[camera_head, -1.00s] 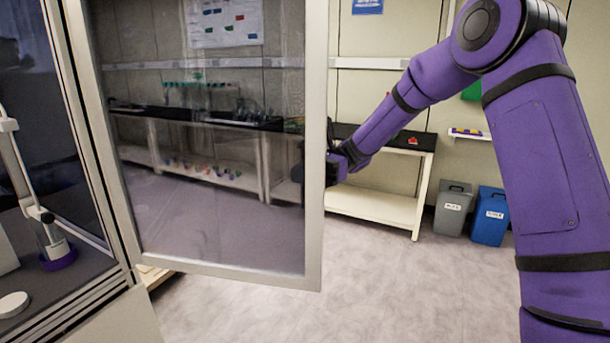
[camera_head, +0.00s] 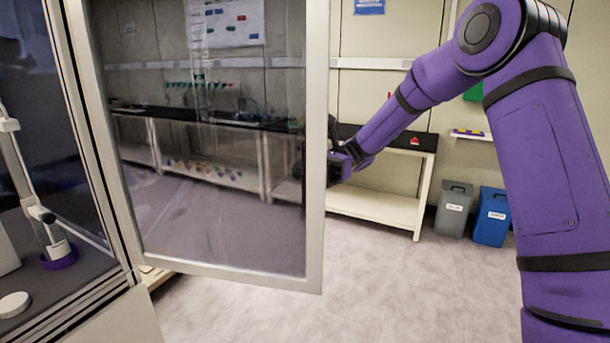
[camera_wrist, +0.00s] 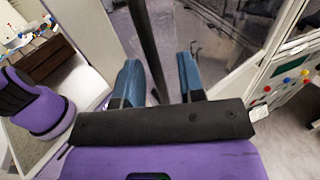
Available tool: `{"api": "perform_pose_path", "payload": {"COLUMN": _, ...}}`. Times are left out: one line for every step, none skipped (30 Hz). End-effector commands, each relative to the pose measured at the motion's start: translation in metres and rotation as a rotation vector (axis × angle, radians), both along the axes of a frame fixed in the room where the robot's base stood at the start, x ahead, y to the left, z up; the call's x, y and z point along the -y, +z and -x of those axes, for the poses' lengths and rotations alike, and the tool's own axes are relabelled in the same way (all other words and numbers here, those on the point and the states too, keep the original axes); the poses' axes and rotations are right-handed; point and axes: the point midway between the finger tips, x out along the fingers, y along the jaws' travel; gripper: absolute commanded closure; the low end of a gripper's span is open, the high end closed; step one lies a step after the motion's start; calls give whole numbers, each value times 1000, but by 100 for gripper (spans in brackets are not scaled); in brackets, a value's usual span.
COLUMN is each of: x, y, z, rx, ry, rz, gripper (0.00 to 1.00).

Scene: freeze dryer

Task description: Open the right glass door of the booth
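The right glass door (camera_head: 316,225) of the booth stands swung wide open in the head view, a pale frame around a clear pane. Its hinge side meets the booth (camera_head: 122,290) at the left. My gripper (camera_head: 331,160) is at the door's free edge, partly hidden behind the frame. In the wrist view, my gripper (camera_wrist: 160,78) has its two blue fingers apart. A dark upright bar (camera_wrist: 146,45), which looks like the door handle, runs between them, close to the left finger. I cannot tell whether it touches that finger.
Inside the booth are a jointed stand (camera_head: 55,245) and a white disc (camera_head: 13,304). A bench (camera_head: 375,206) stands along the back wall. A grey bin (camera_head: 453,210) and a blue bin (camera_head: 491,217) stand at the right. The floor in front is clear.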

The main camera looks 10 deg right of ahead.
Motion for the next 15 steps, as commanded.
{"api": "perform_pose_path", "payload": {"x": 7, "y": -1, "z": -5, "rx": 0, "ry": -2, "rz": 0, "gripper": 64}}
{"api": "perform_pose_path", "payload": {"x": 11, "y": 0, "z": -7, "rx": 0, "ry": -2, "rz": 0, "gripper": 64}}
{"api": "perform_pose_path", "payload": {"x": 17, "y": 0, "z": -12, "rx": 1, "ry": -2, "rz": 1, "gripper": 64}}
{"api": "perform_pose_path", "payload": {"x": 22, "y": -1, "z": -15, "rx": 0, "ry": -3, "rz": 0, "gripper": 64}}
{"api": "perform_pose_path", "payload": {"x": 27, "y": -1, "z": -19, "rx": 0, "ry": -3, "rz": 0, "gripper": 64}}
{"api": "perform_pose_path", "payload": {"x": 33, "y": -1, "z": -23, "rx": -1, "ry": -2, "rz": 0, "gripper": 64}}
{"api": "perform_pose_path", "payload": {"x": 38, "y": -1, "z": -26, "rx": -1, "ry": -2, "rz": 1, "gripper": 64}}
{"api": "perform_pose_path", "payload": {"x": 43, "y": -1, "z": -29, "rx": 1, "ry": -2, "rz": 1, "gripper": 64}}
{"api": "perform_pose_path", "payload": {"x": 49, "y": -1, "z": -33, "rx": 0, "ry": -2, "rz": 0, "gripper": 64}}
{"api": "perform_pose_path", "payload": {"x": 53, "y": -1, "z": -36, "rx": 0, "ry": -2, "rz": 0, "gripper": 64}}
{"api": "perform_pose_path", "payload": {"x": 57, "y": -1, "z": -39, "rx": 0, "ry": -2, "rz": 0, "gripper": 64}}
{"api": "perform_pose_path", "payload": {"x": 62, "y": -1, "z": -42, "rx": 0, "ry": -2, "rz": 0, "gripper": 64}}
{"api": "perform_pose_path", "payload": {"x": 65, "y": -1, "z": -44, "rx": -1, "ry": -1, "rz": -1, "gripper": 64}}
{"api": "perform_pose_path", "payload": {"x": 68, "y": 0, "z": -46, "rx": -1, "ry": -1, "rz": -1, "gripper": 64}}
{"api": "perform_pose_path", "payload": {"x": 71, "y": 0, "z": -49, "rx": -1, "ry": -1, "rz": 1, "gripper": 64}}
